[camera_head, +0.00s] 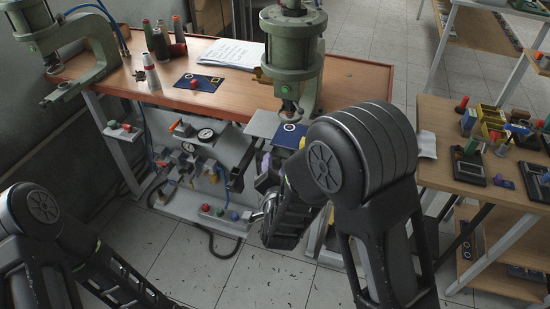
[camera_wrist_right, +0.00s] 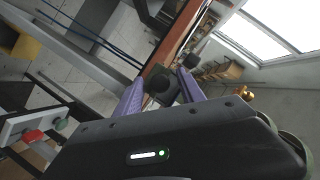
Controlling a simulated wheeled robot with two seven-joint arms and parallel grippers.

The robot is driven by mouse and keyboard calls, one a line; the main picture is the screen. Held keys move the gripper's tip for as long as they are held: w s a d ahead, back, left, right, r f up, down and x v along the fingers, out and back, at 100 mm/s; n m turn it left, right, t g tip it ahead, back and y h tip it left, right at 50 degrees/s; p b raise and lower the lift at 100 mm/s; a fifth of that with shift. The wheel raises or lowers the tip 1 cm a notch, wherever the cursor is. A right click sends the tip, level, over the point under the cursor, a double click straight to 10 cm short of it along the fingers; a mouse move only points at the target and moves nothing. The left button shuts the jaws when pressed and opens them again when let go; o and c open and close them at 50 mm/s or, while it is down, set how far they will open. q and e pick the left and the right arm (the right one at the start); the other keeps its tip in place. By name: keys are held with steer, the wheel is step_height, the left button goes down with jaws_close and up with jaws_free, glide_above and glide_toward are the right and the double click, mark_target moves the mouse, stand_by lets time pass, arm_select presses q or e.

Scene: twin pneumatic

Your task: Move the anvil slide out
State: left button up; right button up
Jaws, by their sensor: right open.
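The right green press (camera_head: 292,45) stands at the front edge of the wooden bench. Below its ram, the anvil slide appears as a flat grey plate (camera_head: 262,123) and a blue pad with a white ring (camera_head: 289,128). My right gripper (camera_head: 268,163) is just below and in front of this plate, partly hidden by my forearm. In the right wrist view its two purple fingers (camera_wrist_right: 160,92) are apart. A dark block with a round feature (camera_wrist_right: 163,84) shows beyond and between them; I cannot tell whether they touch it. My left arm shows at lower left, its gripper out of frame.
A second green press (camera_head: 70,45) stands at the bench's left end. Gauges (camera_head: 206,134), hoses and a box with coloured buttons (camera_head: 220,213) are below the bench. A side table (camera_head: 440,120) with bins and small parts stands at right. Tiled floor is open in front.

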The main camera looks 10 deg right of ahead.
steer(key=x, duration=0.4)
steer(key=shift+p, duration=0.3)
steer(key=shift+c, duration=0.6)
steer(key=shift+f, duration=0.15)
jaws_close()
steer(key=shift+d, duration=0.1)
